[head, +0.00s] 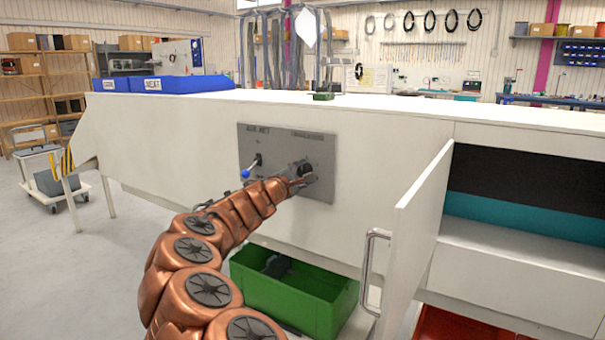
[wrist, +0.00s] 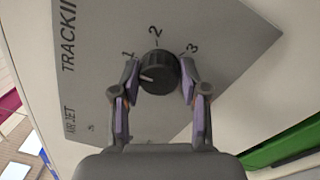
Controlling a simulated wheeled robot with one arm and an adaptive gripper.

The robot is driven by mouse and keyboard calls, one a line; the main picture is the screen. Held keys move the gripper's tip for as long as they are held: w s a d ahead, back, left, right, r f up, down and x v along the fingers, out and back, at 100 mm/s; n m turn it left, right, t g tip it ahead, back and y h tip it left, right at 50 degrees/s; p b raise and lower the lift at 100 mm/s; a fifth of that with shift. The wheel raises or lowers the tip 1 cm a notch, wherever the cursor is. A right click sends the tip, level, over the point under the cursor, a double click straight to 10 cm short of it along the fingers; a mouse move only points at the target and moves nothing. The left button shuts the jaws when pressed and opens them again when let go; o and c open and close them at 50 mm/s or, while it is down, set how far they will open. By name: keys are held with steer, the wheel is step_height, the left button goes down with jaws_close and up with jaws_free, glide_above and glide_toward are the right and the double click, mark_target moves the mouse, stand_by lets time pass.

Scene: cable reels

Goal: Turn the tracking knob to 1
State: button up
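The tracking knob (wrist: 158,73) is round and black with a white pointer mark. It sits on a grey panel (wrist: 215,55) lettered TRACKING, with 1, 2 and 3 around it. The mark points left and slightly down in the wrist view, on the side of the 1. My gripper (wrist: 160,66) has one finger on each side of the knob, and both fingertips appear to touch it. In the head view the knob (head: 306,169) shows at the panel's right half, partly hidden by my gripper (head: 303,178).
A lever with a blue ball (head: 246,173) sticks out at the panel's left. An open white door (head: 415,230) with a metal handle stands to the right. A green crate (head: 290,300) is below. Blue bins (head: 160,84) stand on top at left.

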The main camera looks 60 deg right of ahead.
steer(key=o, duration=0.4)
steer(key=shift+c, duration=0.2)
steer(key=a, duration=1.2)
steer(key=shift+s+f, duration=0.2)
steer(key=shift+s, duration=0.2)
